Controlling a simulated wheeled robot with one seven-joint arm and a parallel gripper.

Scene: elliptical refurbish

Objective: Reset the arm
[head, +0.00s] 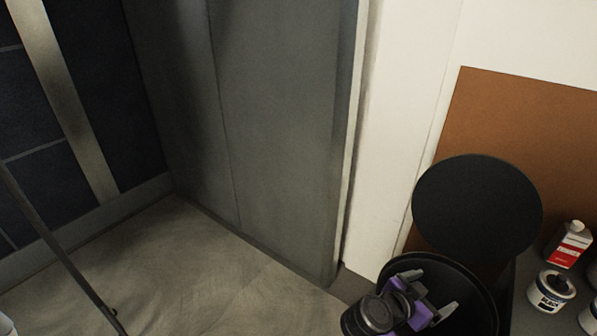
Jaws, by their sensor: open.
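My gripper (438,305) shows at the bottom right of the head view, with a purple part and two grey fingers. The fingers stand apart, and I see nothing between them. It is over the dark opening of a round black bin (476,296). The bin's round black lid (478,208) stands raised behind it. The rounded dark end of my arm is at the left of the gripper. I cannot tell how far down the fingers are relative to the bin's rim.
A red and white bottle (568,245) and a paint can (551,291) stand right of the bin. A brown board (535,130) leans on the white wall behind. A grey panel (270,120) fills the middle. A thin dark pole (62,255) slants at left. The covered floor (190,275) between is clear.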

